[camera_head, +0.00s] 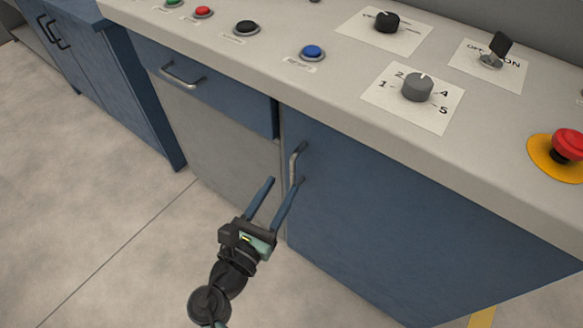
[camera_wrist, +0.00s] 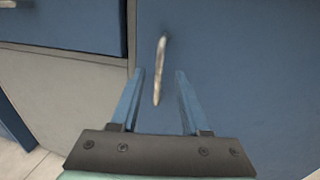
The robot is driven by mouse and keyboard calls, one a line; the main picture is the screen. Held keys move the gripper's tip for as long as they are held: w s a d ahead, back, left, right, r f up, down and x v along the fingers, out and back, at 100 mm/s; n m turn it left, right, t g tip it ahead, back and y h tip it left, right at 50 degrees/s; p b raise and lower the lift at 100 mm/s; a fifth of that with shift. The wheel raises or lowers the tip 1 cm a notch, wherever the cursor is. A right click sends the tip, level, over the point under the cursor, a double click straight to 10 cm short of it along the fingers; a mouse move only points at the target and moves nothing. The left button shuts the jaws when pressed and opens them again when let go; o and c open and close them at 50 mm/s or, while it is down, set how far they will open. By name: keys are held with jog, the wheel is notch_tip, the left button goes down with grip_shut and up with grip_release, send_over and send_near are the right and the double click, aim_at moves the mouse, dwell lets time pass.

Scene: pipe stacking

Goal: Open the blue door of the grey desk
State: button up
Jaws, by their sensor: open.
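The blue door (camera_head: 390,215) of the grey desk (camera_head: 400,120) is shut, on the right below the desk top. Its upright metal handle (camera_head: 296,163) sits near the door's left edge. My gripper (camera_head: 286,181) is open in front of the handle, with its two blue fingers pointing at the door. In the wrist view the handle (camera_wrist: 160,70) shows between and just beyond the fingertips (camera_wrist: 160,72). Whether a finger touches the handle cannot be told.
A blue drawer (camera_head: 205,80) with a horizontal handle (camera_head: 182,75) is at upper left, above a grey panel. Buttons and knobs, including a red emergency button (camera_head: 568,144), stand on the desk top. A blue cabinet (camera_head: 105,75) stands at left. The floor (camera_head: 90,220) in front is clear.

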aim_at(291, 170)
jog(key=b+x, duration=0.1)
jog(key=x, duration=0.5)
jog(key=shift+w+d, duration=0.15)
jog(key=shift+w, duration=0.2)
grip_shut()
dwell(1.1)
